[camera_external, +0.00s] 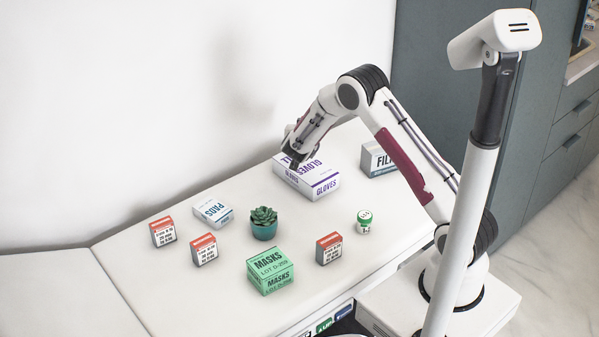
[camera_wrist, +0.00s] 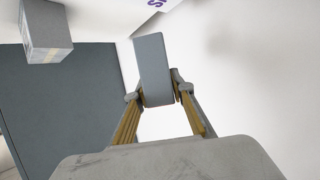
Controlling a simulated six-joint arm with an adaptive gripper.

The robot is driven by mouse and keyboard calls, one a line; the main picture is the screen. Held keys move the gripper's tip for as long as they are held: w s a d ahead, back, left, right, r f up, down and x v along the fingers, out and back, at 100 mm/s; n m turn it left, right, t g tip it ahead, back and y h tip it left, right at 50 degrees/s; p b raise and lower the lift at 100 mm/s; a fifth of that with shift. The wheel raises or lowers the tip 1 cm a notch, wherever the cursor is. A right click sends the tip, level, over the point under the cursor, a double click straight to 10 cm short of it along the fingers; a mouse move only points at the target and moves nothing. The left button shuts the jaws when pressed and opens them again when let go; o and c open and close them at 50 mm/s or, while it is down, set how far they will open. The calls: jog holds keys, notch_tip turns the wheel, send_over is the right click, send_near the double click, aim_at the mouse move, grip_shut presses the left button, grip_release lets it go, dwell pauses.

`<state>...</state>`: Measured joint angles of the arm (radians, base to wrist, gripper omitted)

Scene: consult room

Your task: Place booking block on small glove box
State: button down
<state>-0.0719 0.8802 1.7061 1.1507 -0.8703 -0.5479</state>
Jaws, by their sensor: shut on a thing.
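The small glove box (camera_external: 318,186), white with purple lettering, lies on the white bench top at the back. My gripper (camera_external: 292,157) is over its left end in the external view. In the wrist view my gripper (camera_wrist: 157,92) is shut on a plain grey slab, which I take to be the booking block (camera_wrist: 153,60). The arm and gripper mostly hide the block in the external view, and I cannot tell whether it touches the box. A purple-lettered corner of the glove box (camera_wrist: 157,4) shows at the top of the wrist view.
A grey-fronted box (camera_external: 377,160) stands right of the glove box. A pads box (camera_external: 213,212), a potted succulent (camera_external: 263,230), a green masks box (camera_external: 270,271), a small green-capped jar (camera_external: 363,224) and several red-and-white boxes (camera_external: 163,232) stand nearer. The wall is behind.

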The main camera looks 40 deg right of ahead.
jog(key=shift+f, duration=2.35)
jog(key=shift+f, duration=0.1)
jog(key=shift+f, duration=1.8)
jog(key=shift+f, duration=0.1)
jog(key=c, duration=1.7)
grip_release()
jog(key=shift+s+a+r, duration=0.1)
jog(key=shift+a+r, duration=0.05)
jog(key=shift+r, duration=0.05)
jog(key=v, duration=1.1)
jog(key=shift+s+a, duration=0.2)
jog(key=shift+s, duration=0.1)
